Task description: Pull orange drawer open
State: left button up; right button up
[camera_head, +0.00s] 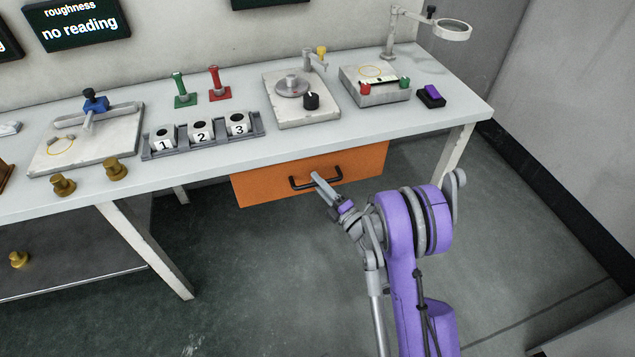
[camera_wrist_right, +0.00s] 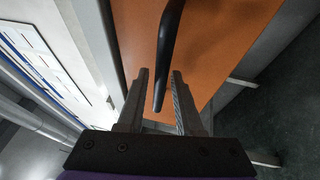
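The orange drawer (camera_head: 262,186) sits under the table top, and its front looks closed or nearly so. Its black bar handle (camera_head: 302,184) runs across the middle of the front. My right gripper (camera_head: 321,184) is at the right part of the handle. In the right wrist view, its two fingers (camera_wrist_right: 160,88) are apart, with the black handle (camera_wrist_right: 168,50) reaching between them and a gap on each side. The orange front (camera_wrist_right: 222,40) lies beyond the fingers. My left gripper is not in view.
The table (camera_head: 345,130) carries numbered cups in a rack (camera_head: 205,143), a turntable plate (camera_head: 300,105) and a magnifier stand (camera_head: 390,45). A table leg (camera_head: 150,250) stands left of the drawer. The floor in front of the drawer is free apart from my arm.

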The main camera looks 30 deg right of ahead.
grip_shut()
jog(key=shift+w, duration=0.1)
dwell(1.1)
